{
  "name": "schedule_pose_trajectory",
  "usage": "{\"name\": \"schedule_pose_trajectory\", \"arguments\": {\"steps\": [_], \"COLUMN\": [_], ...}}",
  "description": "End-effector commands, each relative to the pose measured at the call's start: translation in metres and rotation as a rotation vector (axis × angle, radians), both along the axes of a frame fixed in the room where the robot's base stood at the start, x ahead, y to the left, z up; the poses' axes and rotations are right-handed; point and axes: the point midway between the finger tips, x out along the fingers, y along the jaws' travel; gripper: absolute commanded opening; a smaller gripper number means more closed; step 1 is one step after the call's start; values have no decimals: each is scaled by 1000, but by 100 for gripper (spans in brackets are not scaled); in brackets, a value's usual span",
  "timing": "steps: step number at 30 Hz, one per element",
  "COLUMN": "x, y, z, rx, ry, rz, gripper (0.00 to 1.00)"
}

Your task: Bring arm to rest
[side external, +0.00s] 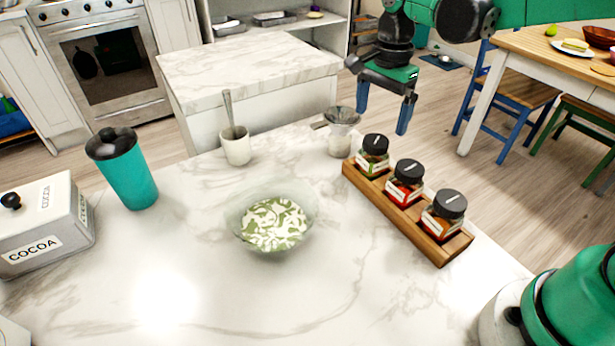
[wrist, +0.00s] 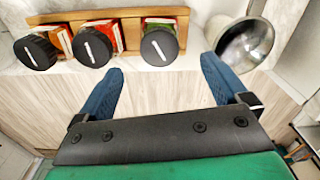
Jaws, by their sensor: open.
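My gripper (side external: 383,110) hangs in the air beyond the far edge of the marble counter (side external: 150,270), behind the spice rack. Its two blue fingers are spread apart with nothing between them. In the wrist view my gripper (wrist: 160,90) is also open and empty, with the counter edge and floor behind it. A wooden rack (side external: 400,215) holds three spice jars with black lids. A metal strainer or funnel (side external: 343,116) sits on a small glass left of the rack, and it shows at the upper right of the wrist view (wrist: 246,45).
A glass bowl (side external: 272,218) with green and white contents stands mid-counter. A white mortar (side external: 236,147), teal tumbler (side external: 128,172) and cocoa box (side external: 45,225) stand left. A teal appliance (side external: 575,300) is at front right. A dining table (side external: 545,62) with chairs stands at the back right.

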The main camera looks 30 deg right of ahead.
Motion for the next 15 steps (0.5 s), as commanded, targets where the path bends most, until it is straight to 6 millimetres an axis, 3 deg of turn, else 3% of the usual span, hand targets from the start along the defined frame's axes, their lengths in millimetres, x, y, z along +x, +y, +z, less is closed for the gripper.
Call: {"name": "schedule_pose_trajectory", "arguments": {"steps": [7,15], "x": [-13,-60], "y": [2,9], "z": [18,28], "rx": [-8,-143], "ry": [-68,-330], "rz": [154,777], "gripper": [94,94]}}
